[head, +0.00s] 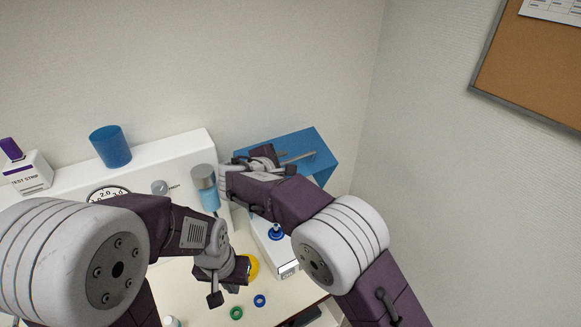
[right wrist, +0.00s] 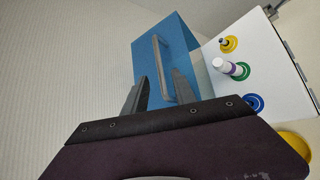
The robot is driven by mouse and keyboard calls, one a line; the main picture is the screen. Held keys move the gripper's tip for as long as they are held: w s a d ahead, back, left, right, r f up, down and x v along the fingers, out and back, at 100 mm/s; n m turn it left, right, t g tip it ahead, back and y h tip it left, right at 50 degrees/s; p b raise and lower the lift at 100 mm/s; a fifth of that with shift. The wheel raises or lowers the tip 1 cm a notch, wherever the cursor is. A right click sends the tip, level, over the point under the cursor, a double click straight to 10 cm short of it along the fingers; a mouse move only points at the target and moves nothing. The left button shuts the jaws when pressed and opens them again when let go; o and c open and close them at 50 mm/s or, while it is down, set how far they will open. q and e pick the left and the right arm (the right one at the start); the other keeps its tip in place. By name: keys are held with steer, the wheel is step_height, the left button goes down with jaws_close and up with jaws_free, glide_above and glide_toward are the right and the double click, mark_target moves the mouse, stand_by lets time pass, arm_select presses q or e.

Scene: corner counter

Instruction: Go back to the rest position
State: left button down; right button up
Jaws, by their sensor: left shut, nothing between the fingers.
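My left gripper (head: 230,284) hangs low at the middle bottom of the head view, over the counter beside a yellow round piece (head: 252,266). It is shut and holds nothing. My right gripper (head: 300,162) is at the blue box (head: 326,170) in the back corner. In the right wrist view its two fingers (right wrist: 160,76) stand apart, with the grey bar handle (right wrist: 161,58) of the blue box (right wrist: 190,45) showing between and beyond them. I cannot tell whether they touch the handle.
A white panel (right wrist: 262,75) with coloured rings stands right of the blue box. A white machine (head: 190,150) with a dial, a blue cup (head: 110,146) and a test strip box (head: 28,176) line the back wall. Green (head: 236,313) and blue (head: 260,300) rings lie in front.

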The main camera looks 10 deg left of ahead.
steer(key=shift+s+a+r, duration=0.15)
steer(key=shift+s+r, duration=0.15)
steer(key=shift+s, duration=0.2)
